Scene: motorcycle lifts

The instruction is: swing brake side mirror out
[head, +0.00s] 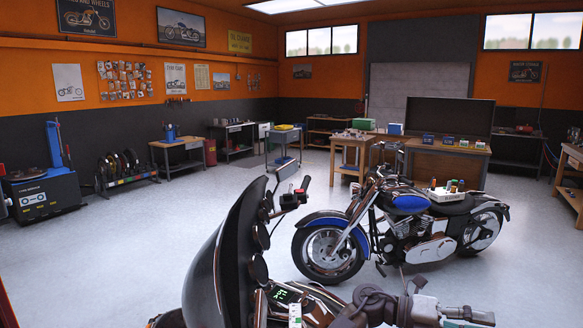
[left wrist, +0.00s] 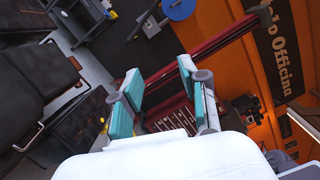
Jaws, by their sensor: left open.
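In the head view a dark motorcycle stands close in front, its black fairing (head: 218,265) at the left and round gauges beside it. Its far handlebar end (head: 295,197) has a black lever and red switch.
A blue motorcycle (head: 408,203) stands just behind, with a white tray (head: 446,194) on its seat. Wooden benches, a grey cart (head: 282,146) and a tire machine (head: 45,195) stand farther back. The floor at left is clear. A dark red beam (left wrist: 210,50) shows beyond my left fingers.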

